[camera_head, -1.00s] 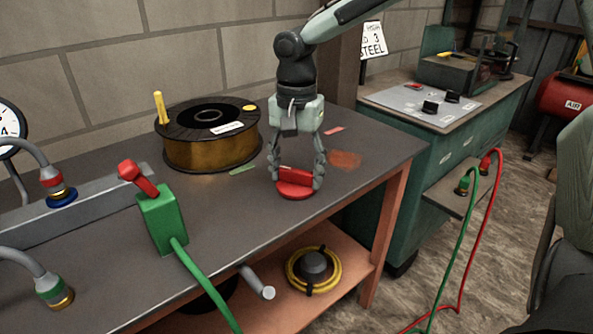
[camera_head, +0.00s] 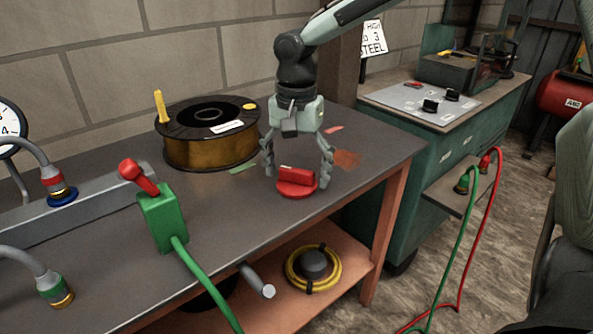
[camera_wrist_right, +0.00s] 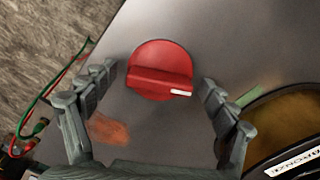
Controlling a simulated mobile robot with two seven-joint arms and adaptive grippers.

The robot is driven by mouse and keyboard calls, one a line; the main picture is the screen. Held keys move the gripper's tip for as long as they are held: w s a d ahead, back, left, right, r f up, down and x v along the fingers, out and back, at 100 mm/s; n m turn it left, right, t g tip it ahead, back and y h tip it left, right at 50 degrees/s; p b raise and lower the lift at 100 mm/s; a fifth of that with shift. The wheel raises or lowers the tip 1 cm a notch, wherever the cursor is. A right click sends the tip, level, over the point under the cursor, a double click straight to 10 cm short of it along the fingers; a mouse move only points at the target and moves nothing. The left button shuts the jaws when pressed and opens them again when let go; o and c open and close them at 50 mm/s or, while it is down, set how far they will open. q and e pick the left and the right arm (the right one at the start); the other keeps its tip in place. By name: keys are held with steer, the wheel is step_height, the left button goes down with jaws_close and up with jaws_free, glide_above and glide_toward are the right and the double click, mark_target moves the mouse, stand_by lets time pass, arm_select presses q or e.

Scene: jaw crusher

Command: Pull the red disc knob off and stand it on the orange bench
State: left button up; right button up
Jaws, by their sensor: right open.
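The red disc knob (camera_head: 297,188) lies flat on the dark top of the orange-legged bench (camera_head: 215,222), its raised grip bar upward. In the right wrist view the knob (camera_wrist_right: 160,70) shows from above, with a white mark on one end of its bar. My right gripper (camera_head: 298,172) is open around the knob, one finger on each side, with visible gaps between the fingers and the disc. In the right wrist view both fingers (camera_wrist_right: 160,88) stand apart from it. My left gripper is in neither view.
A brown cable spool (camera_head: 210,145) stands behind left of the knob. A green box with a red lever (camera_head: 162,215) is at the front left. A green cabinet (camera_head: 440,150) with a grey panel stands right. Bare bench top lies in front of the knob.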

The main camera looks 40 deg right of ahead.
step_height(320, 180, up, 12)
stand_by(0.6)
